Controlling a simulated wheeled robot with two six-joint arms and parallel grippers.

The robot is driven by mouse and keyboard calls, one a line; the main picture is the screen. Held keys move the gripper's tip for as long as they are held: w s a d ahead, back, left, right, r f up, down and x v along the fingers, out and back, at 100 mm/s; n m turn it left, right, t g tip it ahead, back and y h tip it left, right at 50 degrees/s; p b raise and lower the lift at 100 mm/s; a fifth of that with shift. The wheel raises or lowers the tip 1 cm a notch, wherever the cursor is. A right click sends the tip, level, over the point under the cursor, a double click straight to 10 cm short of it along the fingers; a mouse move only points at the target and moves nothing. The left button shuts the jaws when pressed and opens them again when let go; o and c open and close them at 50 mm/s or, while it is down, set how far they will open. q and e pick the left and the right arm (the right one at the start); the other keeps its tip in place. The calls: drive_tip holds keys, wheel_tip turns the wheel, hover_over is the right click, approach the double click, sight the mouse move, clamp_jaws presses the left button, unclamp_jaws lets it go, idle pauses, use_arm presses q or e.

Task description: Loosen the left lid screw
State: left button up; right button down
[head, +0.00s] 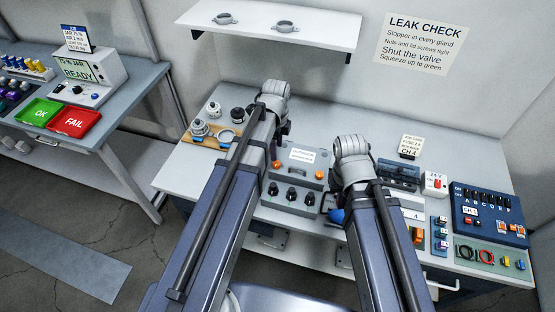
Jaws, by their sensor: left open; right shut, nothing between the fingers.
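The grey sensor box (284,178) stands in the middle of the bench, with a white label on its lid. Its left lid screw (276,164) is an orange knob at the lid's left edge. A second orange screw (319,174) is at the right edge. Several black glands line the front. My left gripper (283,130) is above and behind the left screw, open, apart from it and mostly hidden by its wrist. My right gripper (352,155) is shut and empty to the right of the box, its fingers largely hidden behind the wrist and arm.
A wooden tray (196,139) with round fittings is at the bench's left. A blue channel panel (490,213) and a green mat with cable loops (487,256) are at the right. A blue bulb-like part (336,215) is beside my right arm. A shelf (300,30) hangs above.

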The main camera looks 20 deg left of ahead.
sight(277, 163)
use_arm(q)
wheel_tip(277, 163, down, 8)
drive_tip(key=b, duration=0.7)
drive_tip(key=shift+r, duration=0.25)
drive_tip(key=shift+r, duration=0.1)
clamp_jaws()
